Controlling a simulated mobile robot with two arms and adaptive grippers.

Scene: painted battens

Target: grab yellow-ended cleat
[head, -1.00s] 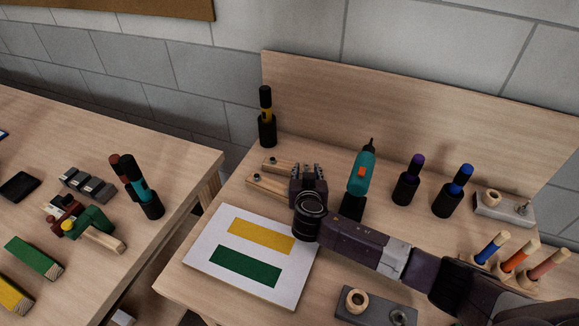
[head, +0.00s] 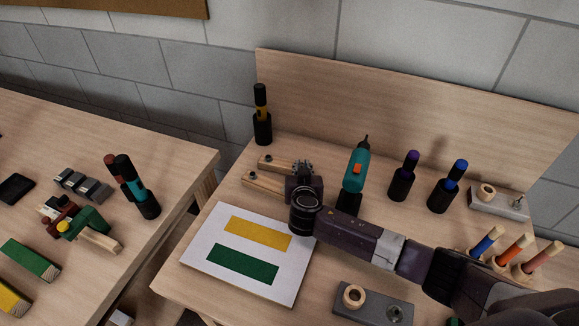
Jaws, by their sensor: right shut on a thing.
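Two pale wooden cleats lie side by side on the right bench, each with a dark bolt near its left end: a rear cleat (head: 279,164) and a front cleat (head: 264,184). No yellow end shows on either; their right ends are hidden by my right gripper. My right gripper (head: 302,167) points toward the back of the bench, its fingers shut at the right end of the rear cleat. The grip itself is mostly hidden behind the wrist. My left gripper is not in view.
A white board (head: 215,255) with yellow and green rectangles lies in front. A teal drill (head: 355,170) stands close right of the gripper. The left table (head: 150,170) holds green and yellow battens, beyond a gap.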

